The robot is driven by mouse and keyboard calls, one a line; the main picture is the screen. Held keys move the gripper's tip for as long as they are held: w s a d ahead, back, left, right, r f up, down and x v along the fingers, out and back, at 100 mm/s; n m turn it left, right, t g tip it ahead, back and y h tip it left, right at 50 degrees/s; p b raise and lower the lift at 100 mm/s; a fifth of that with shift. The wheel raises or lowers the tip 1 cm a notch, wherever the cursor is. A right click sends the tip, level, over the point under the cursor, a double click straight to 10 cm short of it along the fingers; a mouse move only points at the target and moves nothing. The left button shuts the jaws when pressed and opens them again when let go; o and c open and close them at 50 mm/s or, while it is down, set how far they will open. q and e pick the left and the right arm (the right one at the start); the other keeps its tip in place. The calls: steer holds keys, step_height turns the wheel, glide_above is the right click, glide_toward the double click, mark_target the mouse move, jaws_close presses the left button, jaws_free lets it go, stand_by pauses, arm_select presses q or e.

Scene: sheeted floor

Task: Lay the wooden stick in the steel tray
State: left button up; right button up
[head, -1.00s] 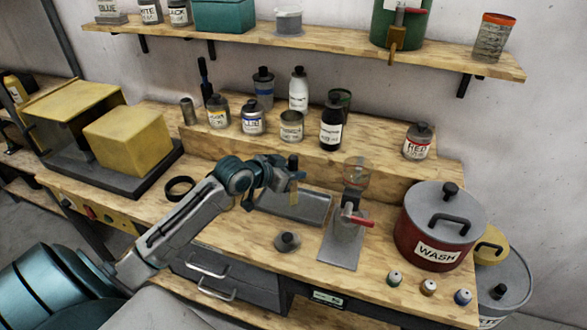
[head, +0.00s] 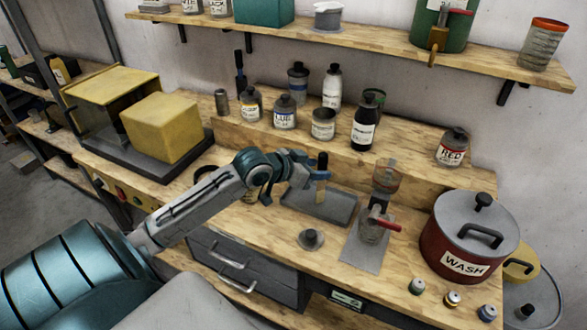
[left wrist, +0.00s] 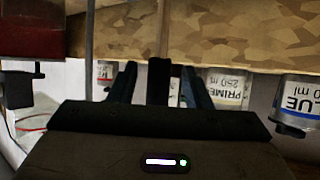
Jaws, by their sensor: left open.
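The steel tray (head: 345,219), shallow and grey, lies on the workbench in the head view. My left gripper (head: 314,168) is above its back left part, with its fingers open. The wooden stick (head: 320,188) is upright between the fingers, pale below and dark at its upper end, over the tray. In the left wrist view, the stick's dark end (left wrist: 158,82) shows between the two separated fingertips. I cannot tell whether the stick's lower end touches the tray. My right gripper is not in view.
A clamp-like stand with a red handle (head: 385,224) is right of the tray. A small grey knob-topped lid (head: 311,239) lies in front. A red WASH pot (head: 440,240) stands further right. Several bottles, including a black one (head: 363,135), line the raised ledge behind.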

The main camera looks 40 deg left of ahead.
arm_select(q)
steer(key=p+v, duration=0.4)
steer(key=v, duration=0.5)
steer(key=shift+s, duration=0.15)
steer(key=shift+r, duration=0.1)
stand_by(0.3)
